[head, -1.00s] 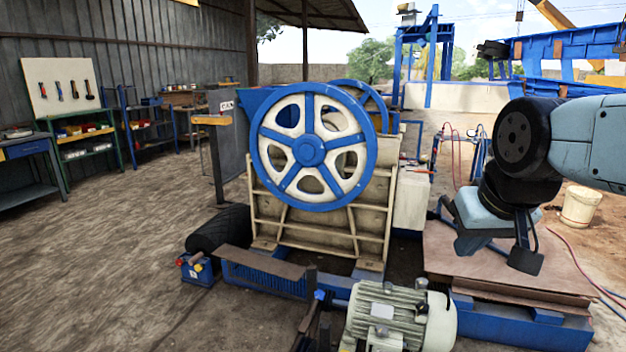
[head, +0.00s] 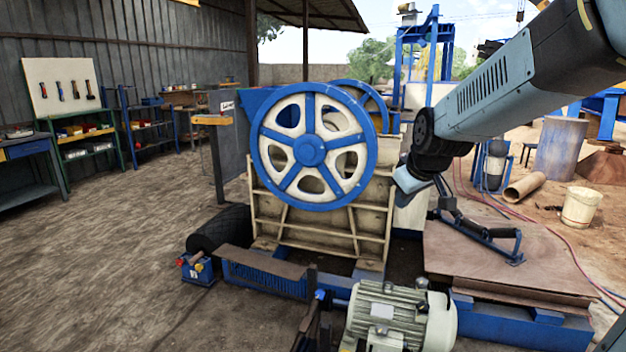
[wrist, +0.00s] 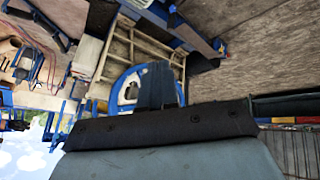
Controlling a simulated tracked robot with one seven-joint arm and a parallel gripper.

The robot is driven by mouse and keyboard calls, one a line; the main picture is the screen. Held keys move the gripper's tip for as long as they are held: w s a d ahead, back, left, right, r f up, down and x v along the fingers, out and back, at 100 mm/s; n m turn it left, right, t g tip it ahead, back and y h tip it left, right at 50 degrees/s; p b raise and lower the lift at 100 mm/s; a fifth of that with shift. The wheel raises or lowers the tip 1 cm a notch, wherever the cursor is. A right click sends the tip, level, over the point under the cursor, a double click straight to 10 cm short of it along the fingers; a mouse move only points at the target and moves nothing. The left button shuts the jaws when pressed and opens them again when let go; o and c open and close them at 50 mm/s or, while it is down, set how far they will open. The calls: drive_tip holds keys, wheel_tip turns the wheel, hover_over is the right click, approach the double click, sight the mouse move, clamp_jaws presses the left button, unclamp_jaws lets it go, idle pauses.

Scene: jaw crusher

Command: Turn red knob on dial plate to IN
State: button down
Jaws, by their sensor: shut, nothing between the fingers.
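I cannot make out a dial plate or IN mark in either view. A small red knob-like part (head: 181,261) sits on a blue box (head: 197,272) on the ground, left of the crusher; I cannot tell whether it is the task's knob. My gripper's pale blue hand (head: 409,182) is beside the right side of the crusher in the head view, far from that box. Its fingertips cannot be told apart there. In the wrist view, which is upside down, my gripper's fingers (wrist: 158,84) are together and empty, in front of the crusher's wheel.
The crusher's big blue and white flywheel (head: 312,145) fills the middle. A grey motor (head: 400,315) stands at the front. A brown sheet (head: 500,262) lies on the right, with a pale bucket (head: 580,207) beyond. Open dirt floor (head: 110,240) lies to the left.

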drive_tip(key=w+a+f+n+t, duration=0.1)
drive_tip(key=w+a+f+n, duration=0.15)
drive_tip(key=w+f, duration=0.75)
drive_tip(key=w+a+f+n, duration=0.1)
drive_tip(key=w+f+n, duration=0.3)
drive_tip(key=w+f, duration=0.55)
drive_tip(key=w+a+f+n+t+h, duration=0.1)
drive_tip(key=w+f+n, duration=0.35)
drive_tip(key=f, duration=0.85)
drive_tip(key=w+a+f+n, duration=0.1)
drive_tip(key=w+f, duration=0.6)
drive_tip(key=f, duration=0.6)
drive_tip(key=s+d+f+n+t+h, duration=0.1)
drive_tip(key=s+f+n, duration=0.3)
drive_tip(key=f, duration=1.1)
drive_tip(key=s+d+f+n+t+h, duration=0.1)
drive_tip(key=s+f+n, duration=0.25)
drive_tip(key=f, duration=1.15)
drive_tip(key=s+d+f+n+h, duration=0.1)
drive_tip(key=s+d+f+n, duration=0.15)
drive_tip(key=s+f, duration=0.75)
drive_tip(key=s+d+f+n+h, duration=0.15)
drive_tip(key=s+f+n, duration=0.25)
drive_tip(key=s+f, duration=0.65)
drive_tip(key=w+d, duration=0.3)
drive_tip(key=w, duration=0.3)
drive_tip(key=shift+w+r+t+y, duration=0.15)
drive_tip(key=shift+r+t+y, duration=0.25)
drive_tip(key=shift+y, duration=0.05)
